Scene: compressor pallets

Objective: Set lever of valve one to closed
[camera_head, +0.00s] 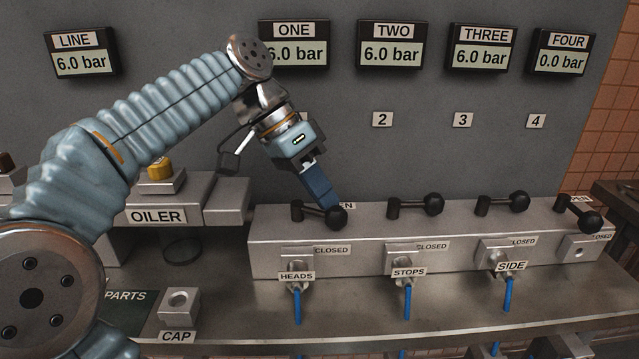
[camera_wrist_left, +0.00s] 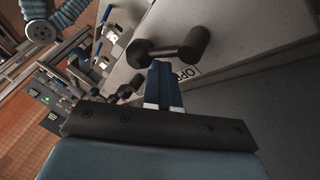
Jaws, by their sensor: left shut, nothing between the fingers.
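The lever of valve one (camera_head: 316,212) is black with a ball knob, on the grey valve block (camera_head: 275,258). It points right and tilts slightly down, near the partly hidden OPEN label, with a CLOSED label (camera_head: 332,250) below. The lever also shows in the left wrist view (camera_wrist_left: 168,50), beside its OPEN label (camera_wrist_left: 186,73). My left gripper (camera_head: 332,200) is shut and empty. Its blue fingertips (camera_wrist_left: 164,70) are at the knob from above; I cannot tell whether they touch it. Gauge ONE (camera_head: 297,55) reads 6.0 bar, partly covered by my wrist. My right gripper does not show.
Lever two (camera_head: 415,206) and lever three (camera_head: 502,203) point right; lever four (camera_head: 578,213) slopes down to the right. Several hose fittings hang below with blue hoses, such as HEADS (camera_head: 297,275). The OILER box (camera_head: 225,200) stands to the left. The wall rises close behind.

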